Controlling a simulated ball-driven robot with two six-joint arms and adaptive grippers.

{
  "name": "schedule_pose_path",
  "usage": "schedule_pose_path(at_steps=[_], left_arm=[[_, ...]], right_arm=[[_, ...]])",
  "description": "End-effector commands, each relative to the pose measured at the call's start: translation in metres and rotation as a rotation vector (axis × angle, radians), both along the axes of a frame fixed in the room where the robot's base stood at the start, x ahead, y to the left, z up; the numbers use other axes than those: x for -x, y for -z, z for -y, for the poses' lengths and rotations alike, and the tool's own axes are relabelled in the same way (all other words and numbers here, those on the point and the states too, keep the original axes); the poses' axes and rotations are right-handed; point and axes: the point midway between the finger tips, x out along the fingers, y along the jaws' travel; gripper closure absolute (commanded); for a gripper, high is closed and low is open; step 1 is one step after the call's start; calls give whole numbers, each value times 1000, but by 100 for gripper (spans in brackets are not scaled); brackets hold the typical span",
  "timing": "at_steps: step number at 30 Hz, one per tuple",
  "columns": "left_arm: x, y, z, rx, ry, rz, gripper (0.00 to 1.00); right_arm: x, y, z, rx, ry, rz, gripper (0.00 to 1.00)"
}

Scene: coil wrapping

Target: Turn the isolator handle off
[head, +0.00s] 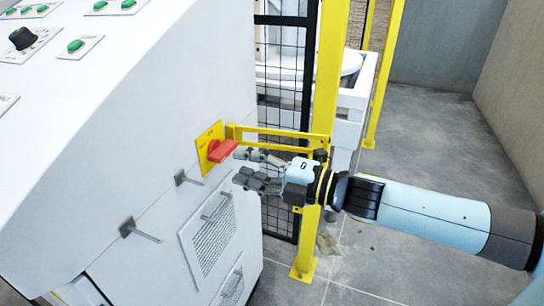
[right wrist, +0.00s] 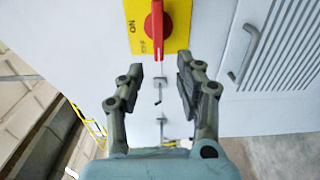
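The isolator handle is a red rotary handle (head: 222,150) on a yellow plate (head: 207,137) on the side of the white cabinet. In the right wrist view the red handle (right wrist: 157,26) stands upright along the picture on the yellow plate (right wrist: 137,35), which carries the word ON. My right gripper (head: 237,167) is open, its fingers pointing at the cabinet just below and right of the handle. In the right wrist view the open fingertips (right wrist: 158,70) lie either side of the handle's line, short of it, with nothing between them. My left gripper is not in view.
The white cabinet (head: 130,120) has hooks (head: 145,235) and a vent grille (head: 212,240) below the handle. A yellow post (head: 328,100) and yellow rail (head: 280,131) stand close to my right gripper. A black mesh fence (head: 285,80) is behind. Grey floor is open at right.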

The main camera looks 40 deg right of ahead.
Motion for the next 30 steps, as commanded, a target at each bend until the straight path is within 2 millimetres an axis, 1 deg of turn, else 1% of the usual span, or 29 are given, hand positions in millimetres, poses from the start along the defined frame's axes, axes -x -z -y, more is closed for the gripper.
schedule_pose_path(at_steps=[1,6,9,12,16,30], left_arm=[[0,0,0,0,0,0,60],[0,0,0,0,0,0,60],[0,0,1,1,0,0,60],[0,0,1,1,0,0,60],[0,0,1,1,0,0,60],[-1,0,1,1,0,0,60]], right_arm=[[11,1,4,1,-2,-5,64],[38,1,15,1,-2,-3,64],[49,1,20,2,-2,-4,64],[56,0,23,1,-1,-1,64],[59,0,24,1,0,0,64],[59,0,24,0,1,0,64]])
